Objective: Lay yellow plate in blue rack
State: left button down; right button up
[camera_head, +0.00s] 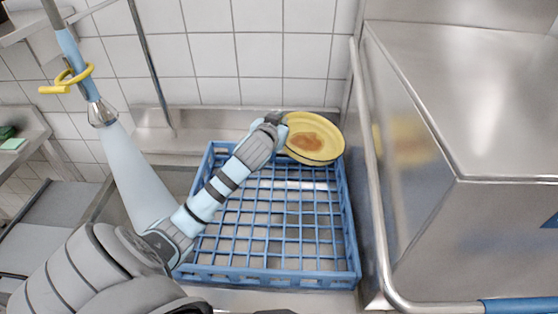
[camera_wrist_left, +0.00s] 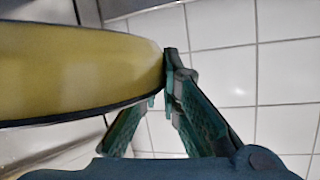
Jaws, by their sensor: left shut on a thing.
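The yellow plate (camera_head: 314,138) has a brown stain in its middle and a dark rim edge. My left gripper (camera_head: 280,122) is shut on the plate's left edge and holds it over the far right part of the blue rack. In the left wrist view the plate (camera_wrist_left: 80,70) fills the upper left, with its edge at the fingers (camera_wrist_left: 158,100). The blue rack (camera_head: 265,276) is an open grid crate and looks empty. My left arm hides part of its left side. My right gripper is not in view.
A steel machine housing (camera_head: 480,90) with a pipe rail (camera_head: 372,200) stands close to the rack's right. A tiled wall (camera_head: 260,55) closes the back. Steel shelves (camera_head: 40,215) stand at far left.

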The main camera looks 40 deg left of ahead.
pick_arm(q)
jog(key=f+b, duration=0.1)
jog(key=f, duration=0.9)
jog(key=f+b, duration=0.1)
jog(key=f, duration=0.4)
jog(key=shift+s+f+b, duration=0.25)
jog(key=shift+f+b, duration=0.1)
jog(key=shift+f, duration=0.05)
jog(key=shift+r, duration=0.15)
jog(key=c, duration=2.2)
grip_release()
jog(key=shift+f, duration=0.25)
jog(key=shift+c, duration=0.2)
jog(key=o, duration=0.4)
jog(key=shift+o, duration=0.2)
jog(key=shift+r, duration=0.1)
